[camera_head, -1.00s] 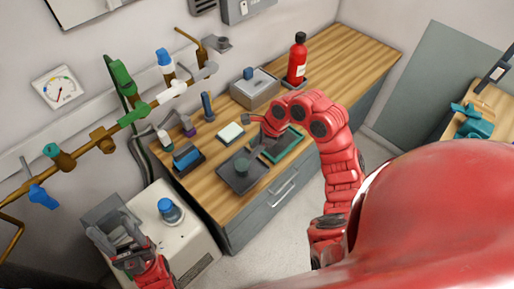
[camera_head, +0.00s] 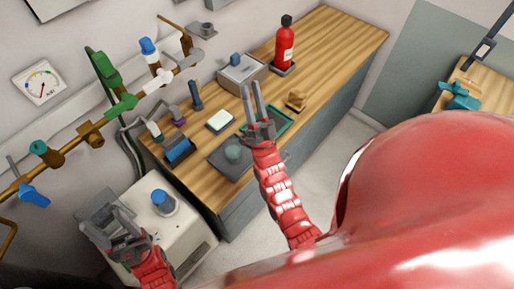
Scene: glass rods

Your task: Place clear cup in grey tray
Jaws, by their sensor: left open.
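A clear, greenish cup (camera_head: 233,150) stands on the dark grey tray (camera_head: 222,168) on the wooden counter. My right gripper (camera_head: 251,88) is above the counter, just right of and beyond the cup, apart from it. Its two fingers are spread and point away from me, with nothing seen between them. My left gripper (camera_head: 103,212) is open at the lower left, over the white machine's left side and away from the cup.
A green tray (camera_head: 285,127) lies right of my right gripper, partly hidden. A brown object (camera_head: 297,100) sits beyond it. A grey box (camera_head: 241,73) and a red extinguisher (camera_head: 284,45) stand at the back. A white pad (camera_head: 220,121) and blue item (camera_head: 178,149) lie left. The counter's far right is clear.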

